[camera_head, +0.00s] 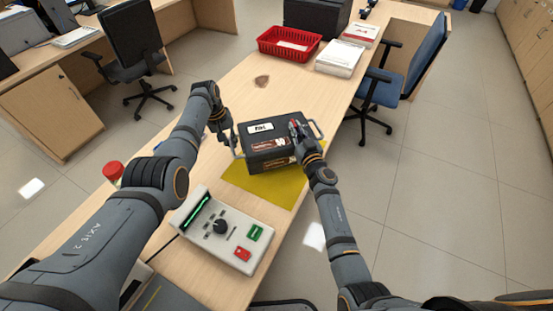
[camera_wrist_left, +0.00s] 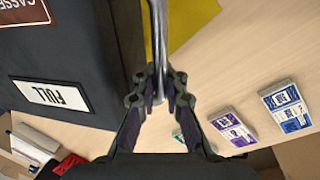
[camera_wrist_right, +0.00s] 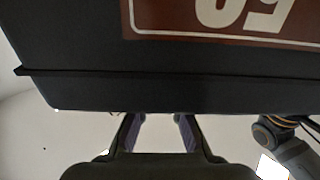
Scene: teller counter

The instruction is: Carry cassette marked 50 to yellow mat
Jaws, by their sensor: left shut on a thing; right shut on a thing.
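The black cassette (camera_head: 262,146) has a FULL label on top, also in the left wrist view (camera_wrist_left: 50,94), and a brown label with 50 in the right wrist view (camera_wrist_right: 230,18). It is over the far part of the yellow mat (camera_head: 265,191); I cannot tell whether it touches it. My left gripper (camera_head: 237,152) is shut on the metal handle (camera_wrist_left: 158,40) at the cassette's left side. My right gripper (camera_head: 308,143) is shut at its right end; its grip is hidden behind the cassette in the right wrist view.
A control box (camera_head: 221,231) with green and red buttons stands nearer me on the counter. A red basket (camera_head: 289,43) and white paper stacks (camera_head: 339,58) are farther back. Banded bundles (camera_wrist_left: 286,107) lie left of the cassette. A blue chair (camera_head: 393,83) stands by the right edge.

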